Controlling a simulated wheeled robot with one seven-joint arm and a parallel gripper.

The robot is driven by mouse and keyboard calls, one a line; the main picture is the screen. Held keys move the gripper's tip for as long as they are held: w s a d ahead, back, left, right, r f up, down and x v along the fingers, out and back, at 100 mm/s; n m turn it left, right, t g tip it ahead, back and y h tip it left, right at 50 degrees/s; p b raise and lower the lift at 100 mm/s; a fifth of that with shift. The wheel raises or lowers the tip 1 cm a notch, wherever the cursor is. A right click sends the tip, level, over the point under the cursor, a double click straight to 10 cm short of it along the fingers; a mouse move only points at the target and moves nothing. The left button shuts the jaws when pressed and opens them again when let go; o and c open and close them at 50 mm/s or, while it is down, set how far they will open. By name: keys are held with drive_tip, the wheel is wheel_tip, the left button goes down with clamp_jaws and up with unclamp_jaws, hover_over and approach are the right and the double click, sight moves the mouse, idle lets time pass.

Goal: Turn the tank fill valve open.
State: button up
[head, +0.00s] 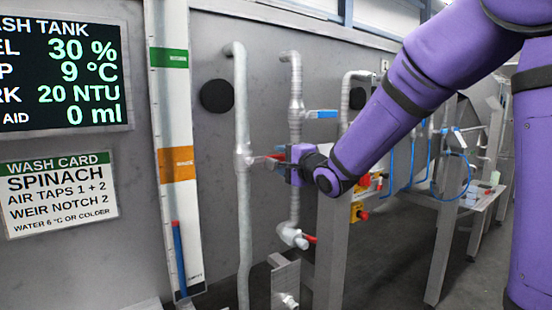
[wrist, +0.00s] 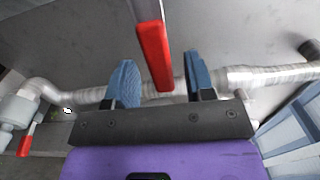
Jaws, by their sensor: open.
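A valve with a red lever handle (head: 272,157) sits on the left vertical pipe (head: 243,200) in the head view. No label naming it as the tank fill valve is legible. In the wrist view the red handle (wrist: 153,58) points down between the two blue fingers of my gripper (wrist: 161,72). The fingers stand apart, with a gap on each side of the handle, and I see no clear contact. My gripper (head: 284,158) is in front of the pipe in the head view, partly hiding the handle's end.
A blue-handled valve (head: 321,114) is on the pipe to the right. A lower red-handled valve (head: 296,237) sits below. At left, a display (head: 62,70) reads 30 %, above a wash card (head: 60,195). A level gauge (head: 172,150) stands beside them. A steel post (head: 333,250) is close below my arm.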

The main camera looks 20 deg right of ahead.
sight(281, 159)
drive_tip(key=shift+x, duration=1.8)
clamp_jaws()
